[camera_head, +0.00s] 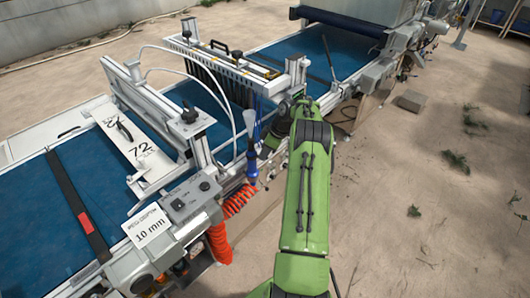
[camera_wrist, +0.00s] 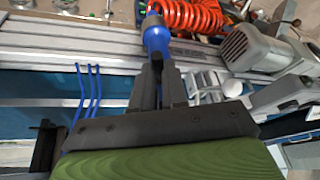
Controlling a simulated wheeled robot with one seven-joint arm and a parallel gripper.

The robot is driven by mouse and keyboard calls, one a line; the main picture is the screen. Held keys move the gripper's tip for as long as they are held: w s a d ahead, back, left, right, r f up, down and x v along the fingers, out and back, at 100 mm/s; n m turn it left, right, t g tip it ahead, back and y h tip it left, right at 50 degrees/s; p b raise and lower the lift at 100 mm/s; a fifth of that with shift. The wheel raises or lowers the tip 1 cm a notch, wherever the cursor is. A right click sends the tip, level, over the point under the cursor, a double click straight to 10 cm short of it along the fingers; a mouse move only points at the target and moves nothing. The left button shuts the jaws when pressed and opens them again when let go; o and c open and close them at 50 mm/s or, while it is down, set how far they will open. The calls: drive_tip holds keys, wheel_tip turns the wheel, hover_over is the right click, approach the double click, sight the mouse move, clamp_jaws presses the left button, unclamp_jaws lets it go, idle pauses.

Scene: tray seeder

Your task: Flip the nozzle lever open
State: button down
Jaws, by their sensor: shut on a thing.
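A blue hand piece (camera_head: 251,166) stands at the near side of the seeder, above a red coiled hose (camera_head: 238,200). A pale tapered part rises above it. In the wrist view the blue hand piece (camera_wrist: 156,38) is at the tips of my gripper (camera_wrist: 157,65), whose dark fingers are close together and shut on it. In the head view my green arm reaches up to it from below, and the fingers are hard to make out. I cannot tell a separate nozzle lever from the blue piece.
A grey control box (camera_head: 190,200) and a 10 mm sign (camera_head: 148,228) stand left of the hand piece. A white gantry with a black nozzle row (camera_head: 225,78) spans the blue belt (camera_head: 305,48). A grey motor (camera_wrist: 250,48) is close on the right in the wrist view. Bare ground lies right.

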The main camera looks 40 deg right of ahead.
drive_tip(key=c, duration=1.1)
unclamp_jaws()
drive_tip(key=shift+c, duration=0.2)
drive_tip(key=shift+r, duration=0.15)
drive_tip(key=p+v, duration=0.3)
drive_tip(key=v, duration=1.2)
drive_tip(key=shift+r, duration=0.25)
drive_tip(key=shift+s, duration=0.1)
